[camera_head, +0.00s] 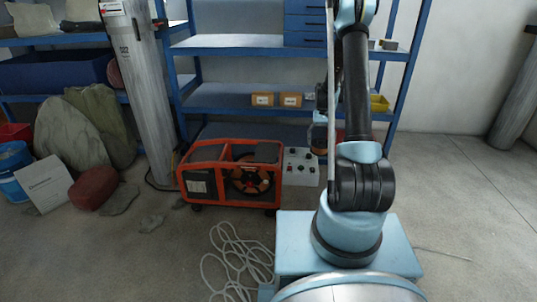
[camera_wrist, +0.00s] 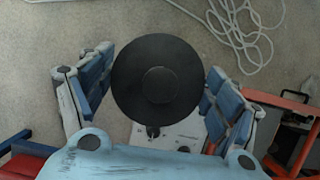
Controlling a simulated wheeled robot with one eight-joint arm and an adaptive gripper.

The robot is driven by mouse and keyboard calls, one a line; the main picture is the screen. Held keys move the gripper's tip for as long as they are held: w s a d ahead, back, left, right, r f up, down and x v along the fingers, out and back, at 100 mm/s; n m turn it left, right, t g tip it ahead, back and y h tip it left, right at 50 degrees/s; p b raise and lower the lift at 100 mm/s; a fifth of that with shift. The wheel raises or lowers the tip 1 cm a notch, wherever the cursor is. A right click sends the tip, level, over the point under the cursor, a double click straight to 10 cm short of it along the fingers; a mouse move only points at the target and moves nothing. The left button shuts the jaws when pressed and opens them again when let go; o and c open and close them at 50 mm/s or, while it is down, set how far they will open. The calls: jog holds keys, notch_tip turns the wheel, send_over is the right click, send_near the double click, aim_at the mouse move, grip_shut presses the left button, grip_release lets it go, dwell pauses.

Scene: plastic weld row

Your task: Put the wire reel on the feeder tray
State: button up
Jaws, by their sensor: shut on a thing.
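The wire reel (camera_wrist: 159,68), seen flat-on as a black disc with a round dark hub, sits between the finger pads of my gripper (camera_wrist: 158,80) in the wrist view. My gripper is shut on it, with blue-grey pads on both sides. The floor shows beyond the reel, so it is held in the air. In the head view my gripper is mostly hidden behind my arm. I cannot pick out the feeder tray with certainty. An orange-framed machine (camera_head: 228,143) with a dark, orange-centred spool inside stands on the floor; its frame shows at the wrist view's right (camera_wrist: 288,95).
A white box with knobs (camera_head: 301,158) stands beside the machine. A white cable (camera_head: 237,262) lies looped on the floor in front. Blue shelving (camera_head: 235,42) stands behind with small cartons (camera_head: 263,99). Sacks (camera_head: 70,135) lie at left. The floor at right is mostly clear.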

jog(key=w+a+m+t+y, duration=0.2)
jog(key=w+a+m, duration=0.3)
jog(key=a, duration=0.4)
jog(key=w+a+m+t+y, duration=0.1)
jog(key=w+a+m, duration=0.3)
jog(key=a+m, duration=0.4)
jog(key=w+a+m+t+y, duration=0.2)
jog(key=w+a+m, duration=0.25)
jog(key=a, duration=0.65)
jog(key=shift+m, duration=0.45)
jog(key=shift+s+d+f, duration=0.1)
jog(key=shift+s+f, duration=0.1)
jog(key=shift+f, duration=2.25)
jog(key=shift+s+d+f, duration=0.1)
jog(key=shift+s+f, duration=0.05)
jog(key=shift+f, duration=2.3)
jog(key=o, duration=1.8)
jog(key=shift+o, duration=0.2)
jog(key=shift+h, duration=0.3)
